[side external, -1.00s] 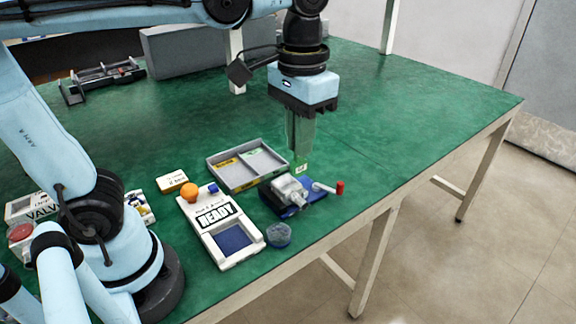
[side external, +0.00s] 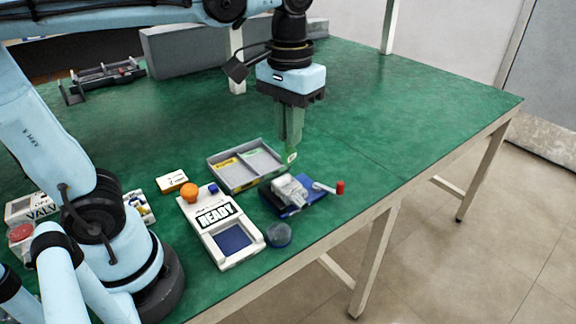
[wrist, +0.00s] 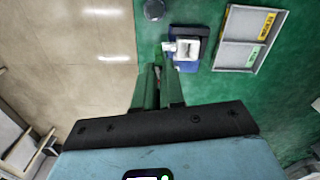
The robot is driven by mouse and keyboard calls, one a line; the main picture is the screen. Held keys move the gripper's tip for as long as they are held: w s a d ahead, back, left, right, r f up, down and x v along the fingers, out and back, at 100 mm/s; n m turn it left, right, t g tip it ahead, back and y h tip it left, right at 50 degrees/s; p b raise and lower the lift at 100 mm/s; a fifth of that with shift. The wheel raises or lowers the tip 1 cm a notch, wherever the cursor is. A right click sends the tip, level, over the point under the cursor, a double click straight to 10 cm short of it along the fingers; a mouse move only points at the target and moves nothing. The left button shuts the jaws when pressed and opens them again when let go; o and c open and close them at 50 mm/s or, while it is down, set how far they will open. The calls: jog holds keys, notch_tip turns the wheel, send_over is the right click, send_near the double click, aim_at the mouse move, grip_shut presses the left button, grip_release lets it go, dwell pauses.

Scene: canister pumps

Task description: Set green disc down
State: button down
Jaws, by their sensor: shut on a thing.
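My gripper (side external: 291,150) points down with long green fingers, shut on the green disc (side external: 292,157). Only a small green and pale edge of the disc shows at the fingertips, which are above the table near the tray's right end. In the wrist view my gripper (wrist: 160,72) shows its fingers close together, and I cannot make out the disc there. A grey two-compartment tray (side external: 236,188) has a yellow label on its left part and a green label (side external: 250,156) on its right part. It also shows in the wrist view (wrist: 219,40), to the right of the fingers.
A grey pump on a blue base (side external: 311,200) stands just below the gripper in the picture, with a red-tipped lever (side external: 340,187) beside it. A READY panel (side external: 242,262), a round dark cup (side external: 279,235) and an orange knob (side external: 189,192) are nearer.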

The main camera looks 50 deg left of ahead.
jog(key=a+f+n, duration=0.5)
jog(key=a+n, duration=0.2)
jog(key=a, duration=0.4)
send_near(234, 173)
jog(key=shift+f, duration=1.05)
jog(key=shift+f, duration=0.15)
jog(key=c, duration=1.2)
grip_release()
jog(key=shift+c, duration=0.2)
notch_tip(234, 173, up, 12)
jog(key=d+f+m+t, duration=0.3)
jog(key=d+m+t, duration=0.4)
jog(key=d, duration=1.1)
jog(key=shift+s+d+m, duration=0.2)
jog(key=shift+d+m, duration=0.15)
jog(key=shift+m, duration=0.85)
